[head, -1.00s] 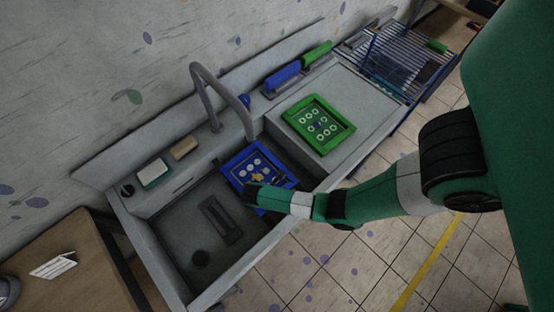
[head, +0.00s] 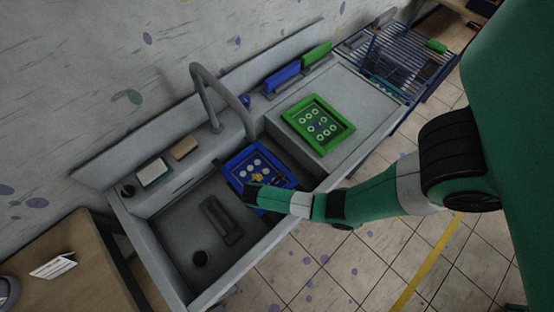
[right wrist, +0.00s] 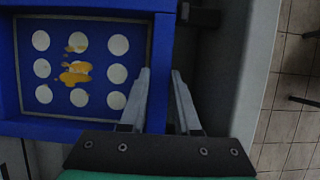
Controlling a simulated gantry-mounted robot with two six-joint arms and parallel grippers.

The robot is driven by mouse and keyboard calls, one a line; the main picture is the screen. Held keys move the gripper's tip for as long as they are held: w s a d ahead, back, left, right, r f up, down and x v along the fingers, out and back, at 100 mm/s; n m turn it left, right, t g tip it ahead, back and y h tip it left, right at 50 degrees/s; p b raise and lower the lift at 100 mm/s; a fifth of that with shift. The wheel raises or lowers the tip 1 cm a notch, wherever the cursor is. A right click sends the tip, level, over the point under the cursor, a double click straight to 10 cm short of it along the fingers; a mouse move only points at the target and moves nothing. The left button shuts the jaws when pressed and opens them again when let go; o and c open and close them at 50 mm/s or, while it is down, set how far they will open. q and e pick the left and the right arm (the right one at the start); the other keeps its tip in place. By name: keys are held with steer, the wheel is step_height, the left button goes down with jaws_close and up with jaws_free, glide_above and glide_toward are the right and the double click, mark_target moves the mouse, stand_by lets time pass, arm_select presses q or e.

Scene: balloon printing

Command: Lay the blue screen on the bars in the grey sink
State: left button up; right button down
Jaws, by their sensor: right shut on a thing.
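The blue screen (head: 256,164), with white dots and a yellow smear, is at the right end of the grey sink (head: 180,235), near the tap. It also shows in the right wrist view (right wrist: 75,125), where it looks flat. My right gripper (head: 250,193) is at the screen's front side. Its fingers (right wrist: 162,75) are shut on the screen's blue frame edge. A dark oblong piece (head: 221,219) lies on the sink floor to the left. Whether bars lie under the screen is hidden. My left gripper is in neither view.
A green screen (head: 318,123) lies on the counter right of the sink. A curved tap (head: 224,95) rises behind the blue screen. Blue (head: 282,77) and green squeegees (head: 317,53) stand at the back. The sink's left part is mostly clear.

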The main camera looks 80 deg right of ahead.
steer(key=shift+f, duration=0.1)
steer(key=c, duration=0.5)
jaws_free()
steer(key=shift+c, duration=0.2)
steer(key=p+v, duration=0.3)
steer(key=v, duration=0.8)
steer(key=shift+r, duration=0.3)
steer(key=shift+w, duration=0.2)
